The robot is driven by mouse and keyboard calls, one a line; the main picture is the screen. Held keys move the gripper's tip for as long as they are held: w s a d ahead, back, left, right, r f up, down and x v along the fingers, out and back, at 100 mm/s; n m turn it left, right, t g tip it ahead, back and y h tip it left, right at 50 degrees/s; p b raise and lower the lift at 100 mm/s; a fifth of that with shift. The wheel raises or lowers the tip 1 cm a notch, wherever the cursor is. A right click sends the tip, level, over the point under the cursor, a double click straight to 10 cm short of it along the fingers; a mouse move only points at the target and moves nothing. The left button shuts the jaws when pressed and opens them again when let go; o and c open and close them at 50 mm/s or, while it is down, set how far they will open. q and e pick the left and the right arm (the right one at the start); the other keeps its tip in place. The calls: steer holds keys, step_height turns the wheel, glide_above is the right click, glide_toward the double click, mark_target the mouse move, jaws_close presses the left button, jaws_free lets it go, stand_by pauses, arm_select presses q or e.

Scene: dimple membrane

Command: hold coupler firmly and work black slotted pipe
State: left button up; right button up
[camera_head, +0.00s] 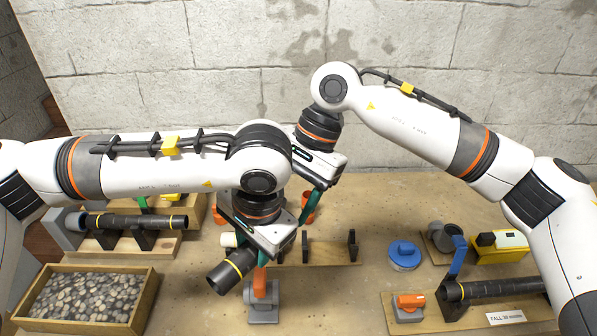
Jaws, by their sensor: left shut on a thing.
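A short black pipe piece (230,272) with a yellow ring hangs tilted at my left gripper (258,255). My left gripper is shut on this piece; the hand hides its upper end, and I cannot tell whether that end joins a coupler. My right gripper (308,205) is above and to the right, pointing down, its fingertips partly hidden. Another black pipe (135,221) with yellow rings lies on a wooden cradle at the left. A ribbed black pipe (490,289) lies on a board at the lower right.
A gravel tray (148,310) stands at the lower left. A grey stand with an orange part (263,305) is below my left gripper. An empty wooden cradle (328,255), a blue-lidded tub (404,256) and a yellow case (500,248) stand to the right. A stone wall closes the back.

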steer(key=x, duration=0.5)
steer(key=shift+a+f, duration=0.15)
steer(key=shift+f, duration=0.15)
steer(key=shift+c, duration=0.3)
steer(key=c, duration=0.9)
arm_select(q)
steer(key=o, duration=1.1)
steer(key=shift+c, duration=0.2)
arm_select(e)
steer(key=shift+c, duration=0.4)
